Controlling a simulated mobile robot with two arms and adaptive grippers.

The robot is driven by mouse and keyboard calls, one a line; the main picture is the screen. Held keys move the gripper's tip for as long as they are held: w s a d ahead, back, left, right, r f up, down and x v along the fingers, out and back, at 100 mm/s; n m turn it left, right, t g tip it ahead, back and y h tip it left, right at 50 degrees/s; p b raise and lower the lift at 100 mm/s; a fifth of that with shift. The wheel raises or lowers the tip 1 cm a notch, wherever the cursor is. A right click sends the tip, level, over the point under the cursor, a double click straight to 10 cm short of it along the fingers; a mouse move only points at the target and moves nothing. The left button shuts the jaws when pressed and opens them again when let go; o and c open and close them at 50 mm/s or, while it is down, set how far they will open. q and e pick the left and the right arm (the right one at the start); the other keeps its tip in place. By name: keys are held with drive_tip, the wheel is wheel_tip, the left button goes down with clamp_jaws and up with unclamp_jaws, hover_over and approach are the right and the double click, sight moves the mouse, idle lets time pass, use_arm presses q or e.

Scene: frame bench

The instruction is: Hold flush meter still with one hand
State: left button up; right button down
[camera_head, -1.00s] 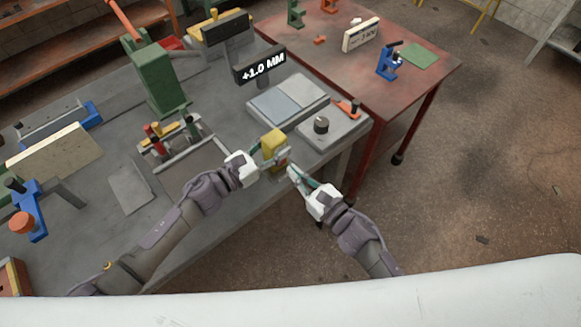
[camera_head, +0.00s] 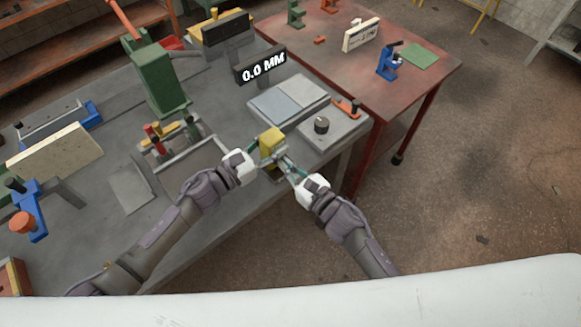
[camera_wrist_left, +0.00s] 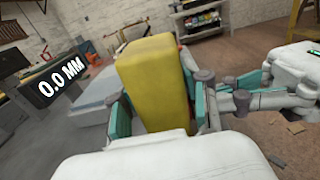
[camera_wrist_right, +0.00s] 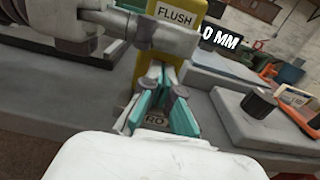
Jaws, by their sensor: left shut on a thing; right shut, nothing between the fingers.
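The flush meter (camera_head: 271,139) is a yellow block at the bench's front edge in the head view. My left gripper (camera_head: 262,160) is shut on it, and in the left wrist view teal finger pads flank the yellow body (camera_wrist_left: 155,80). My right gripper (camera_head: 286,165) is shut and empty, its tips at the meter's near side. In the right wrist view a FLUSH label (camera_wrist_right: 174,14) shows on the meter, and the closed tips (camera_wrist_right: 158,75) are below it, over a partly hidden label ending in "RO". I cannot tell if they touch. The display (camera_head: 263,67) reads 0.0 MM.
Two flat plates (camera_head: 288,98) lie behind the meter. A block with a dark round knob (camera_head: 321,125) stands to the right. A green press (camera_head: 157,78) and a rod fixture (camera_head: 180,148) stand left. A red table (camera_head: 425,80) adjoins at the right; open floor lies in front.

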use_arm(q)
drive_tip(key=shift+s+d+f, duration=0.15)
drive_tip(key=shift+s+d, duration=0.35)
drive_tip(key=shift+s, duration=0.05)
use_arm(e)
drive_tip(key=shift+w+r, duration=0.1)
drive_tip(key=shift+r, duration=0.1)
drive_tip(key=shift+d, duration=0.1)
use_arm(q)
drive_tip(key=shift+w+a, duration=0.2)
drive_tip(key=shift+a, duration=0.05)
use_arm(e)
drive_tip(key=v, duration=1.4)
drive_tip(key=shift+f, duration=0.15)
use_arm(q)
drive_tip(key=o, duration=1.3)
drive_tip(key=v, duration=1.2)
drive_tip(key=shift+w, duration=0.1)
